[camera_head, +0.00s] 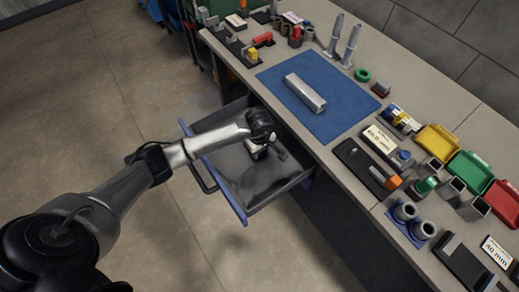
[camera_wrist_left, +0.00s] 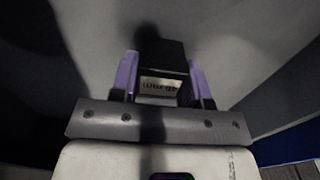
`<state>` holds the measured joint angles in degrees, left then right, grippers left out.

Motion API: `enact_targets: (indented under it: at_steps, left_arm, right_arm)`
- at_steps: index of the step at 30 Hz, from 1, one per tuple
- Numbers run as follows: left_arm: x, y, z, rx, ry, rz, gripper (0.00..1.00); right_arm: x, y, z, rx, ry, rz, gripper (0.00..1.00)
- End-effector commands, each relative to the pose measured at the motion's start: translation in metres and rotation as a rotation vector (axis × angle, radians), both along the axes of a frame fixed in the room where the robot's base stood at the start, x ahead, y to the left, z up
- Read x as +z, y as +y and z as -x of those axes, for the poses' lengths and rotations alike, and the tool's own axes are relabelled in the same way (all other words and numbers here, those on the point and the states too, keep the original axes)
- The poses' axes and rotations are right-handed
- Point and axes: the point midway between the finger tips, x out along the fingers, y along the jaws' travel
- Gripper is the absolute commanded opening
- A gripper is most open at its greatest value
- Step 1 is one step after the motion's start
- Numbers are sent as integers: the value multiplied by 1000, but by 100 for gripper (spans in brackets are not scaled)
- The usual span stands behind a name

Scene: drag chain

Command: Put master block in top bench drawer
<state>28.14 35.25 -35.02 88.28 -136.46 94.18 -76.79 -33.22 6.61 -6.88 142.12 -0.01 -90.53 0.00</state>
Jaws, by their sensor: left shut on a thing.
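The top bench drawer (camera_head: 225,122) is pulled out from the bench, and its grey floor is bare around my gripper. My left gripper (camera_head: 265,150) reaches down into the drawer. In the left wrist view its two purple fingers (camera_wrist_left: 162,78) are shut on the master block (camera_wrist_left: 162,54), a dark block with a small pale lettered label facing the camera. The block is inside the drawer's outline; I cannot tell whether it touches the floor. In the head view the block is mostly hidden by the gripper. My right gripper is not in view.
The workbench (camera_head: 333,160) runs along the drawer's right side. A blue mat (camera_head: 330,123) on it carries a long metal bar (camera_head: 305,93). Yellow (camera_head: 437,142), green and red bins, fixtures and several small parts stand along the bench. The floor left of the drawer is clear.

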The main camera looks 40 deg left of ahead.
Motion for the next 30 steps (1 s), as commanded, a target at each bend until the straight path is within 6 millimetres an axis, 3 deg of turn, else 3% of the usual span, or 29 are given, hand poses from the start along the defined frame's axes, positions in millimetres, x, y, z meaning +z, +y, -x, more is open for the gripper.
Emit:
enact_targets:
  at_steps: [1, 2, 9, 20, 30]
  left_arm:
    - [-2, 0, -1, 0, -2, 0, 0]
    - [-2, 0, 0, 0, 0, 0, 44]
    - [-2, 0, 0, 0, 0, 0, 67]
    - [6, 0, 0, 0, -1, 0, 68]
    - [66, 1, -1, -1, -4, -2, 68]
  right_arm:
    - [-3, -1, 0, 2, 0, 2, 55]
    - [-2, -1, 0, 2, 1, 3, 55]
    - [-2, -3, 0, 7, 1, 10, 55]
    - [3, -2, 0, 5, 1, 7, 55]
    - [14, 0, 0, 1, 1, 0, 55]
